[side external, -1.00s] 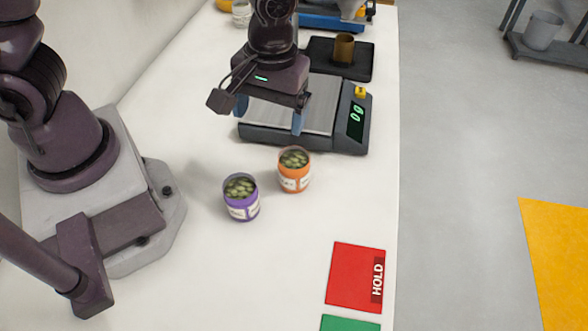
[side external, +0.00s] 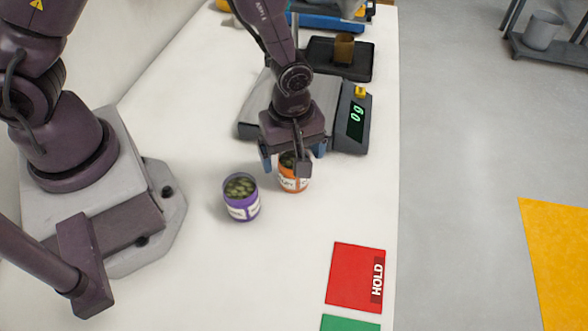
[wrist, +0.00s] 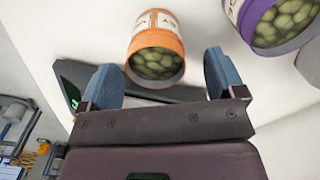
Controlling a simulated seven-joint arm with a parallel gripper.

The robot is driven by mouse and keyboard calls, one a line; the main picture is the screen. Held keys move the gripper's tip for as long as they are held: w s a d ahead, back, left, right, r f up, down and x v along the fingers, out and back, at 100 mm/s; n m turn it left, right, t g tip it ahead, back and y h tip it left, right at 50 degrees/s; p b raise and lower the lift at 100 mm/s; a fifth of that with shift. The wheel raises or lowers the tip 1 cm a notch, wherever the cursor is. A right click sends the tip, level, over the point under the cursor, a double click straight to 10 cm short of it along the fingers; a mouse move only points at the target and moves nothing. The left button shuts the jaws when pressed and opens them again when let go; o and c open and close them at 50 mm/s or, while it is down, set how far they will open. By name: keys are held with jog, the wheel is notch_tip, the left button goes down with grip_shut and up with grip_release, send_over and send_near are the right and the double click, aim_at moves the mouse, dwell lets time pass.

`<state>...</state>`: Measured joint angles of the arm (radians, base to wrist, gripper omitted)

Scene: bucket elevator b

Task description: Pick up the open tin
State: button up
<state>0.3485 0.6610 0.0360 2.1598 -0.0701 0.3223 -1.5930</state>
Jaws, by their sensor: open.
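Two open tins of green contents stand upright on the white table. The orange tin (side external: 292,184) is near the scale and the purple tin (side external: 241,200) is to its left and nearer the camera. My gripper (side external: 291,163) is open above and just behind the orange tin, its wrist part hiding some of that tin. In the wrist view my open gripper (wrist: 163,78) has its blue fingers on either side of the lower part of the orange tin (wrist: 154,42). The purple tin (wrist: 268,22) shows at upper right there. I cannot tell whether a finger touches the orange tin.
A scale (side external: 349,139) reading 0g stands behind the tins. Behind it is a black tray (side external: 358,68) with a brown cup (side external: 344,48). A red HOLD card (side external: 352,278) and a green card (side external: 350,323) lie in front. The table between tins and cards is clear.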

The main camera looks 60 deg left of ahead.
jog(key=f, duration=0.5)
jog(key=shift+w, duration=0.2)
jog(key=c, duration=1.4)
jog(key=shift+d, duration=0.1)
notch_tip(320, 180, up, 10)
